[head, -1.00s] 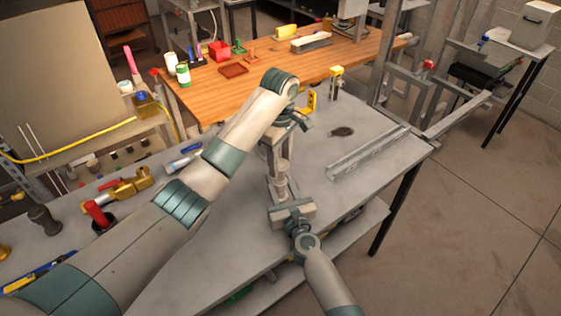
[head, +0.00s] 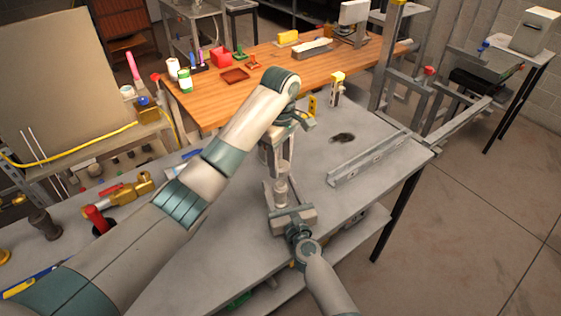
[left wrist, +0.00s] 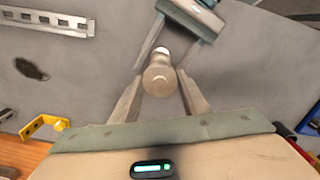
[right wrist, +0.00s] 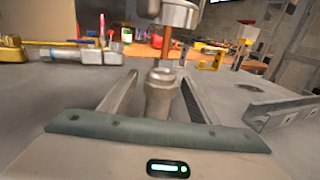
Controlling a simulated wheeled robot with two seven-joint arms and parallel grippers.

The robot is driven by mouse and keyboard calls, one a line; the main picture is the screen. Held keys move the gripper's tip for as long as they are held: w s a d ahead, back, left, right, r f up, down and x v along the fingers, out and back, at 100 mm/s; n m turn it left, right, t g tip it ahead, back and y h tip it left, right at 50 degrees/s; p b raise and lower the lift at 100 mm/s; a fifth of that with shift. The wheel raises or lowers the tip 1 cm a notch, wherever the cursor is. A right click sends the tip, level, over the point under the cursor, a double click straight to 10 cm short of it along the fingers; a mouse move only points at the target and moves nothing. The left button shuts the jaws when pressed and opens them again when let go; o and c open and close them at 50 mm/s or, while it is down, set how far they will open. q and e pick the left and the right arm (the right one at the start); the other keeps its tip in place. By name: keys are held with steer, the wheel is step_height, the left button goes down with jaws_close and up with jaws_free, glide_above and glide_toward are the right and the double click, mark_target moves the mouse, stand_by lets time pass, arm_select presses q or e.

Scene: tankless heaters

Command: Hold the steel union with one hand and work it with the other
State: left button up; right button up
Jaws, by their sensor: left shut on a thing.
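The steel union (head: 281,187) stands upright between my two grippers over the grey bench. My left gripper (head: 278,155) comes down from above and is shut on its upper part. In the left wrist view the round top of the union (left wrist: 160,78) sits between the fingertips of my left gripper (left wrist: 161,80). My right gripper (head: 282,200) reaches in from the near side, lower down. In the right wrist view its fingers (right wrist: 160,82) stand apart on either side of the union's lower body (right wrist: 160,98), with visible gaps. A copper-coloured stem (right wrist: 167,48) shows above that body.
The grey bench (head: 350,205) has a slotted metal channel (head: 370,158) on the right and a dark stain (head: 342,138). A brass valve (head: 130,188) lies left, near my left arm. A wooden bench (head: 260,85) is behind.

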steer(key=shift+s, duration=0.1)
arm_select(q)
steer(key=shift+r+p, duration=0.4)
arm_select(e)
steer(key=v, duration=1.2)
steer(key=shift+f, duration=0.1)
